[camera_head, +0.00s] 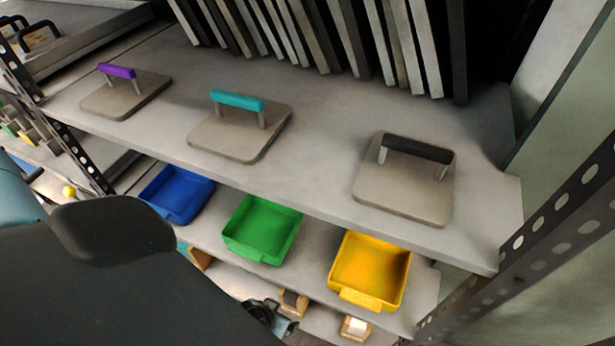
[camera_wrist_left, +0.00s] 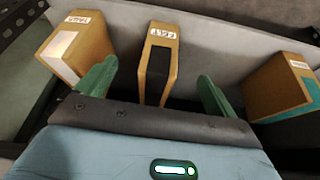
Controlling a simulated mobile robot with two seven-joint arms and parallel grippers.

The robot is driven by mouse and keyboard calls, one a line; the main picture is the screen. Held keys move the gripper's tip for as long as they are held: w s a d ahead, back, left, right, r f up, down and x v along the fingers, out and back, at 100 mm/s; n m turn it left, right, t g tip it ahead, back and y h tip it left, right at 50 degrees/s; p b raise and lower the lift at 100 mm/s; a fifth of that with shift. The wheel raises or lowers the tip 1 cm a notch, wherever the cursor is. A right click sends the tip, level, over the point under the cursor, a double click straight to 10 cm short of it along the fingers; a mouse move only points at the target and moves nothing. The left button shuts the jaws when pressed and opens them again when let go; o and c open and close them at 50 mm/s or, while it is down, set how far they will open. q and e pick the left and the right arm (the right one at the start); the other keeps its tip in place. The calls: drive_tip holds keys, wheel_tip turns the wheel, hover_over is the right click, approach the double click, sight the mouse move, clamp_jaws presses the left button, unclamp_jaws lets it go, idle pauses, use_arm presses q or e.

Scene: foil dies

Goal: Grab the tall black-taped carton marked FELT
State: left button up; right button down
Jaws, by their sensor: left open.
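The tall tan carton with black tape (camera_wrist_left: 159,60) stands in the middle of the left wrist view, with a small white label on top whose letters I cannot read surely. In the head view it shows small on the lowest shelf (camera_head: 303,305). My left gripper (camera_wrist_left: 157,73) is open, its green fingers on either side of this carton with a gap at each side. The carton's lower part is hidden behind the gripper body. My right gripper is not in view.
A white-taped carton (camera_wrist_left: 75,48) stands close beside the left finger. A teal-taped carton (camera_wrist_left: 283,88) stands to the right. Above in the head view are blue (camera_head: 178,194), green (camera_head: 262,231) and yellow (camera_head: 369,270) bins. A perforated post (camera_head: 555,222) stands at right.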

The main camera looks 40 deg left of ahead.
use_arm(q)
drive_tip(key=b, duration=0.2)
hover_over(290, 301)
drive_tip(key=s, duration=0.3)
wheel_tip(290, 301, down, 3)
drive_tip(key=shift+w+d+n+g, duration=0.2)
drive_tip(key=shift+w+n+g, duration=0.1)
drive_tip(key=shift+w+n, duration=0.2)
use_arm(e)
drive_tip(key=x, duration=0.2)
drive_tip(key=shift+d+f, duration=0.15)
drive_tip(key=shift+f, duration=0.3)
use_arm(q)
drive_tip(key=shift+b+x, duration=0.75)
drive_tip(key=shift+x, duration=0.4)
drive_tip(key=shift+w+a+f, duration=0.1)
drive_tip(key=shift+w+f, duration=0.05)
drive_tip(key=shift+f, duration=0.3)
drive_tip(key=b+x, duration=0.2)
drive_tip(key=x, duration=0.1)
drive_tip(key=shift+f, duration=0.3)
drive_tip(key=shift+w+a+f+b, duration=0.1)
drive_tip(key=shift+w+f+b, duration=0.15)
drive_tip(key=shift+f+b, duration=0.15)
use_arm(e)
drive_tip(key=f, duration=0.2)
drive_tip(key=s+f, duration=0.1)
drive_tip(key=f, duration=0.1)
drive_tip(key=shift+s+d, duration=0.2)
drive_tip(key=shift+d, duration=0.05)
